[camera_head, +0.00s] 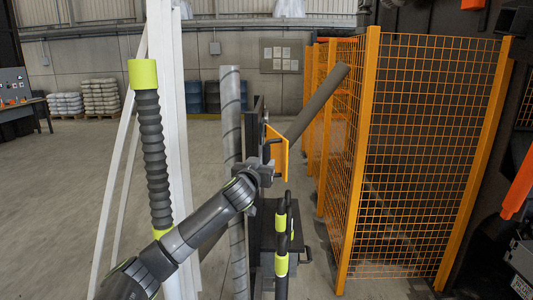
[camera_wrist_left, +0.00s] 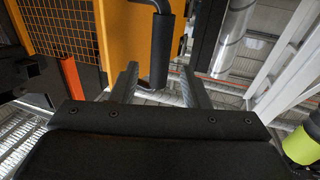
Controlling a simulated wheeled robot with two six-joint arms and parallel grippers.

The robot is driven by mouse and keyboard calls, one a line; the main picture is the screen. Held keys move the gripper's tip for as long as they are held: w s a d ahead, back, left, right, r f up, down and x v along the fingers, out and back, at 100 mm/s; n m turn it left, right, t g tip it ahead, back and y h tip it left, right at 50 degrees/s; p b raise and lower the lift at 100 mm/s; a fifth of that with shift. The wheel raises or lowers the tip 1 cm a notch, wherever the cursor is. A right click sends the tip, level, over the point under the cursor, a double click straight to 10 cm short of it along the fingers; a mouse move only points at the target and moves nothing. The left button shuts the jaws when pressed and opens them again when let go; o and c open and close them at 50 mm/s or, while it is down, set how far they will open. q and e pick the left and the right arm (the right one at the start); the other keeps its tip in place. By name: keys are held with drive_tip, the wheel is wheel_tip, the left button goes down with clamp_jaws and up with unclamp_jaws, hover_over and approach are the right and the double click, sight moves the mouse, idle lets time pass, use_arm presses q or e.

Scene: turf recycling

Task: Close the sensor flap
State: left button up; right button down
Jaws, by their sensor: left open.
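The sensor flap (camera_head: 279,150) is an orange plate with a black bar handle, beside a dark post in the middle of the head view. It stands out at an angle from the post. In the left wrist view the orange flap (camera_wrist_left: 125,35) fills the upper middle. Its black handle (camera_wrist_left: 161,50) hangs down between the fingertips. My left gripper (camera_head: 268,158) is open at the handle; its two fingers show in the left wrist view (camera_wrist_left: 158,82), one on each side of the handle's lower end. I cannot tell whether they touch it. My right gripper does not show.
An orange mesh fence (camera_head: 425,150) stands to the right. A silver wrapped pipe (camera_head: 231,120) and a white frame (camera_head: 170,110) stand to the left of the flap. A grey slanted tube (camera_head: 318,102) rises behind it. Open floor (camera_head: 70,190) lies at the left.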

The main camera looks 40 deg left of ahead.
sight(266, 158)
use_arm(q)
drive_tip(key=p+x, duration=0.1)
drive_tip(key=x, duration=0.3)
drive_tip(key=shift+r+p, duration=0.15)
drive_tip(key=shift+p, duration=0.2)
drive_tip(key=shift+x, duration=0.75)
clamp_jaws()
